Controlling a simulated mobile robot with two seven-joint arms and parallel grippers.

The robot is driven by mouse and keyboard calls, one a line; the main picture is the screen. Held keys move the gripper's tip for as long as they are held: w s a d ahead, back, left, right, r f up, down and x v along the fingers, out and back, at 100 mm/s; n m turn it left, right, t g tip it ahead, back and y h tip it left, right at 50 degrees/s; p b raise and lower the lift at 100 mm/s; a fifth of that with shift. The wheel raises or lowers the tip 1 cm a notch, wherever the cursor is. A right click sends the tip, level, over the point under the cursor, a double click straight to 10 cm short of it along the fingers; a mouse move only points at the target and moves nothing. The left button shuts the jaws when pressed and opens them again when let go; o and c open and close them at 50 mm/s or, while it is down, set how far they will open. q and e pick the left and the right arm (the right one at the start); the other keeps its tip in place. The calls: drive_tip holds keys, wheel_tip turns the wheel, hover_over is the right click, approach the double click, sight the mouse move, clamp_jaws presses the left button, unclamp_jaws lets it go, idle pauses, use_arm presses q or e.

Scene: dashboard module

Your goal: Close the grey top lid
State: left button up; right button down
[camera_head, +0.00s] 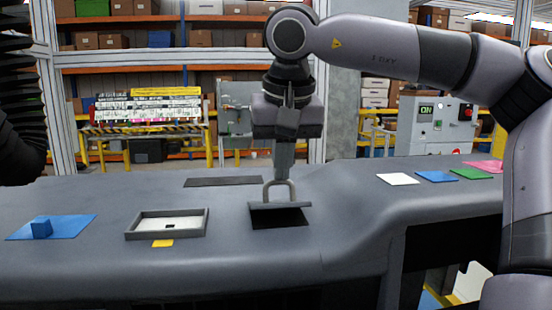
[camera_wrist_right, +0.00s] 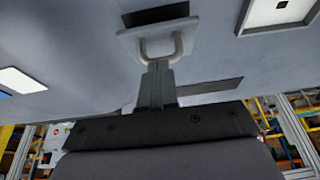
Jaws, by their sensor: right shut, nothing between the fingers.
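The grey top lid (camera_head: 280,205) is on the dashboard, seen nearly edge-on in the head view, with a dark opening (camera_head: 279,218) showing in front of it. The lid looks tilted and open. Its grey loop handle (camera_head: 267,192) stands up from it. My right gripper (camera_head: 283,176) points down with its shut, empty fingers at the top of the handle. In the right wrist view the fingers (camera_wrist_right: 157,68) meet or overlap the handle (camera_wrist_right: 179,45) on the lid (camera_wrist_right: 130,42); contact is unclear. My left gripper is out of view.
A shallow grey tray (camera_head: 129,227) with a pale floor is left of the lid. White (camera_head: 398,179), blue, green and pink mats lie at right. A dark flat strip (camera_head: 237,181) lies behind.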

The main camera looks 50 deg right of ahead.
sight(281, 202)
drive_tip(key=shift+s+a+f, duration=0.15)
drive_tip(key=shift+s+f, duration=0.05)
drive_tip(key=shift+f, duration=0.05)
drive_tip(key=shift+s+a+f+b, duration=0.3)
drive_tip(key=shift+f+b, duration=0.1)
drive_tip(key=shift+b, duration=0.1)
drive_tip(key=shift+s+a+f+t+h+b, duration=0.3)
drive_tip(key=shift+s+f+t+h+b, duration=0.15)
drive_tip(key=shift+t+h+b, duration=0.25)
drive_tip(key=shift+r, duration=0.1)
